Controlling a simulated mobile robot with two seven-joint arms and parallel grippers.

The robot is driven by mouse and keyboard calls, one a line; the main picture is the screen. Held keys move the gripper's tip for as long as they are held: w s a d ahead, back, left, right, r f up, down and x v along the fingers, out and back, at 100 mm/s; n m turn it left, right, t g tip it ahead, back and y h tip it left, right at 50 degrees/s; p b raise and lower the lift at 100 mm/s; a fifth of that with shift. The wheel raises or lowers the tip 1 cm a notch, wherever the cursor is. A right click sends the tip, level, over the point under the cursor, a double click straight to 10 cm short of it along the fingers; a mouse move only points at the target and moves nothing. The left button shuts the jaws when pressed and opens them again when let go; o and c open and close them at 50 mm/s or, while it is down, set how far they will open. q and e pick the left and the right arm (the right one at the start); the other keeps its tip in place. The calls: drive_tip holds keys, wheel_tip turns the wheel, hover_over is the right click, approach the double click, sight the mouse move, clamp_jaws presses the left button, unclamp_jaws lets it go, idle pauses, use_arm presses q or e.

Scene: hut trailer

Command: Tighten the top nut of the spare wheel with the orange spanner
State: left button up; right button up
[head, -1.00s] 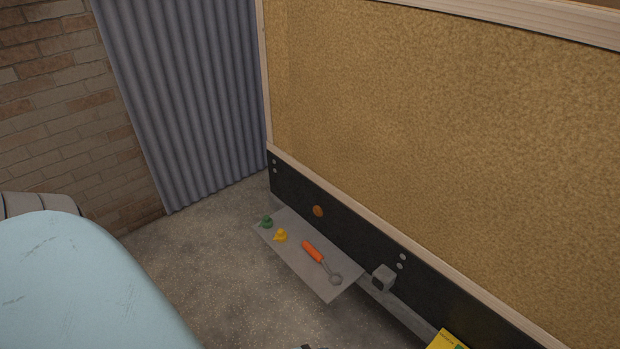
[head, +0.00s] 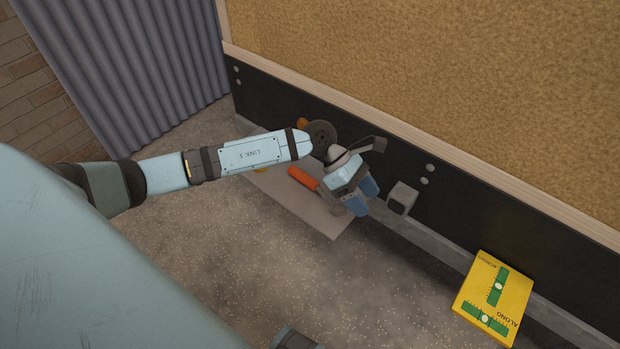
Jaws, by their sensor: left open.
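The orange spanner (head: 303,178) lies on a grey shelf (head: 320,222) low along the dark trailer side. Its orange handle shows; its metal head is hidden behind my left gripper. My left gripper (head: 366,203) is open, with its blue fingers over the spanner's head end. I cannot tell whether the fingers touch the spanner or the shelf. Neither the spare wheel nor its top nut is in view. My right gripper is not in view.
A grey block (head: 402,198) sticks out beside the shelf. A yellow item (head: 262,170) is mostly hidden behind my left arm. The gravelly floor in front is clear.

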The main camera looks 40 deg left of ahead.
use_arm(q)
drive_tip(key=w+a+f+m+y+b, duration=0.35)
drive_tip(key=w+a+y, duration=0.2)
drive_tip(key=a, duration=0.65)
drive_tip(key=t+y+b, duration=0.1)
drive_tip(key=y+b, duration=0.1)
drive_tip(key=y, duration=0.3)
hover_over(309, 178)
drive_tip(key=shift+m, duration=0.45)
wheel_tip(309, 178, down, 9)
drive_tip(key=shift+s+d+f+b, duration=0.1)
drive_tip(key=shift+s+f+b, duration=0.05)
drive_tip(key=shift+b, duration=0.55)
wheel_tip(309, 178, down, 4)
drive_tip(key=shift+r+b, duration=0.15)
drive_tip(key=shift+b, duration=0.3)
drive_tip(key=c, duration=1)
clamp_jaws()
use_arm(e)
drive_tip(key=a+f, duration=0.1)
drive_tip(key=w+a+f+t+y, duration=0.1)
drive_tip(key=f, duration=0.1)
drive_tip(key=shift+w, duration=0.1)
